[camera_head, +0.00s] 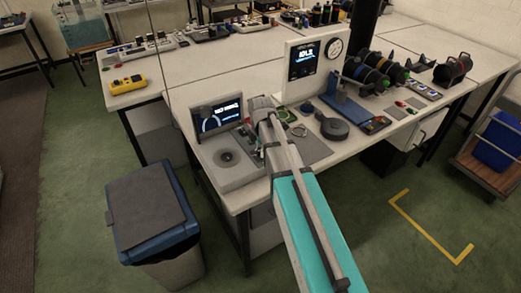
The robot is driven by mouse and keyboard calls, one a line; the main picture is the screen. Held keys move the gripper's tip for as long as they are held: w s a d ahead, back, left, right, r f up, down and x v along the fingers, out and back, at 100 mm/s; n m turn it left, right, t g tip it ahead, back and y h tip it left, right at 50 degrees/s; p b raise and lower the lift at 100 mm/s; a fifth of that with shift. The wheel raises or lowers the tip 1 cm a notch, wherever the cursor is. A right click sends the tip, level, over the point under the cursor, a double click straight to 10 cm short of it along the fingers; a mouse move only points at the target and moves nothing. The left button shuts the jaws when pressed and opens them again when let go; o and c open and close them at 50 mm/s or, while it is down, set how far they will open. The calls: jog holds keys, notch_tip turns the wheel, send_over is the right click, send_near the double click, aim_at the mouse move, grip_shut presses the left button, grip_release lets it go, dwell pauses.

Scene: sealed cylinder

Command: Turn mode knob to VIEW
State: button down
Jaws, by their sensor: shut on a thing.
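A light grey console (216,178) stands at the front left corner of the bench. It has a tilted dark screen (218,117) with a blue ring and small white text that I cannot read fully. A round dark disc (226,157) is set in its top. My gripper (247,134) is small and dark at the console's right side, mostly covered by my arm's wrist. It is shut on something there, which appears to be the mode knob. The knob itself, its pointer and its VIEW mark are hidden.
A white panel (330,47) with an IDLE display and a round gauge stands behind my arm. A dark round-headed tool (334,128), a blue stand (347,108) and spools (375,72) lie to the right. A lidded bin (150,213) stands on the floor at the left.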

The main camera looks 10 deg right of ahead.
jog(key=shift+s, duration=0.1)
jog(key=shift+c, duration=1.7)
grip_release()
jog(key=shift+m, duration=0.4)
